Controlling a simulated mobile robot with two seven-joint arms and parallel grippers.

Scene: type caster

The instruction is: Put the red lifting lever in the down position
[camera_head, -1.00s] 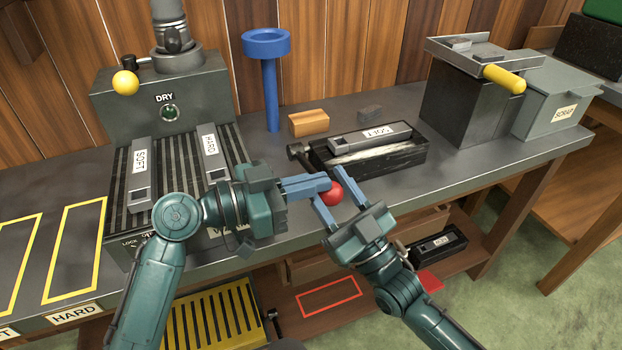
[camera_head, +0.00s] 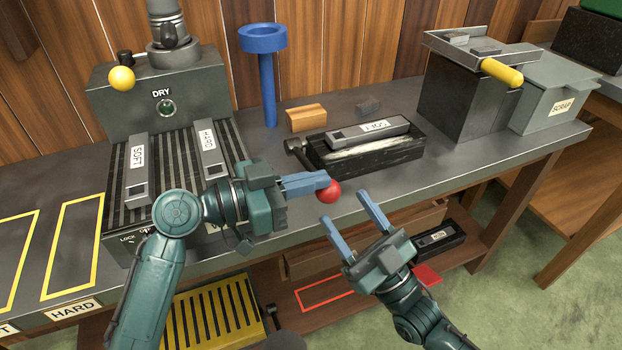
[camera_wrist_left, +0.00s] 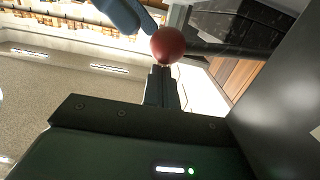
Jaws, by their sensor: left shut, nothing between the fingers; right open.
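The red ball knob (camera_head: 331,191) of the lifting lever sits at the bench's front edge, below the black mold tray. In the left wrist view the red knob (camera_wrist_left: 168,44) shows just beyond the closed fingers (camera_wrist_left: 161,85). My right gripper (camera_head: 344,207) is open and empty, to the right of and below the knob, apart from it.
The black mold tray (camera_head: 405,155) with a SOFT block (camera_head: 370,131) lies behind the knob. A blue funnel stand (camera_head: 268,85), a wooden block (camera_head: 306,117) and the DRY machine (camera_head: 165,100) stand further back. A lower shelf (camera_head: 470,248) is under the bench.

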